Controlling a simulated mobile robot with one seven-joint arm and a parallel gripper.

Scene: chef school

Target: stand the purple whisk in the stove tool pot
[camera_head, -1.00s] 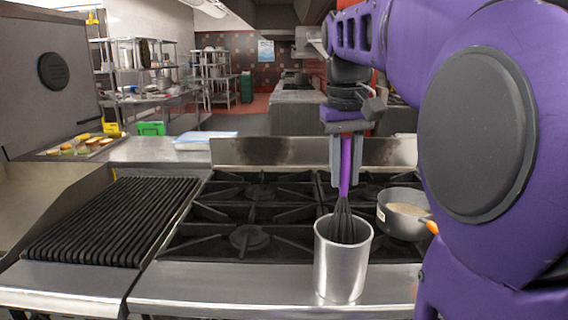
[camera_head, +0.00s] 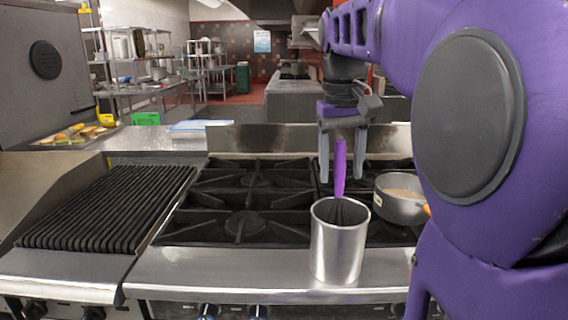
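The purple whisk (camera_head: 340,170) stands in the silver tool pot (camera_head: 337,250), handle up and nearly upright. Its dark wire head is inside the pot, mostly hidden by the wall. The pot stands on the steel front ledge of the stove. My gripper (camera_head: 342,178) is open above the pot, its two grey fingers apart on either side of the whisk handle, with gaps showing between them and the handle.
A grey saucepan (camera_head: 398,205) with light brown contents and an orange handle sits on the burner right of the pot. Black burner grates (camera_head: 240,200) lie behind, and a ribbed grill (camera_head: 105,210) is at left. A food tray (camera_head: 75,137) is at back left.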

